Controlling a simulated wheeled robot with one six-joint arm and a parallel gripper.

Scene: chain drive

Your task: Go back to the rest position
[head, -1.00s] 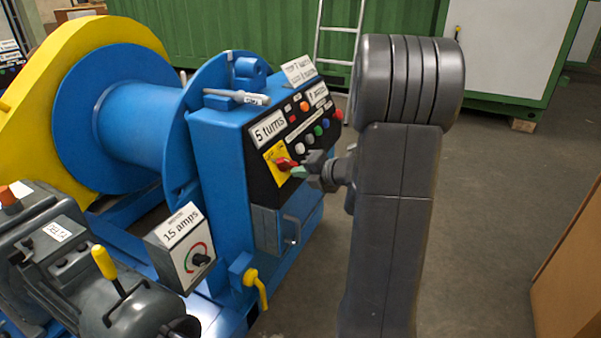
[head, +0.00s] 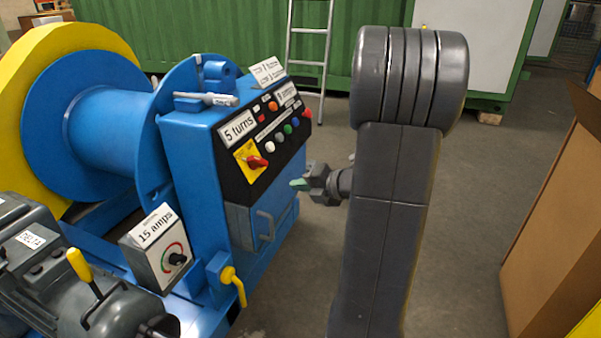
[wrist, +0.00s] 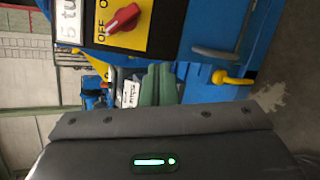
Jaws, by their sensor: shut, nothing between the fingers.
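My gripper (head: 300,184) is shut and empty, in free air just right of the blue control cabinet (head: 192,170) in the head view. Its greenish fingertips point left toward the panel, apart from it. In the wrist view the gripper's green fingers (wrist: 158,86) show closed together. The red rotary switch (head: 257,161) sits on a yellow OFF/ON plate on the black panel. In the wrist view the same red switch (wrist: 124,18) is at the top, with a clear gap to my fingers.
A blue drum (head: 110,130) with a yellow flange stands at left. A 15 amps dial box (head: 158,247) and a yellow-handled valve (head: 232,280) are low at the front. A brown box (head: 555,230) stands at right. Bare floor (head: 470,190) lies between.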

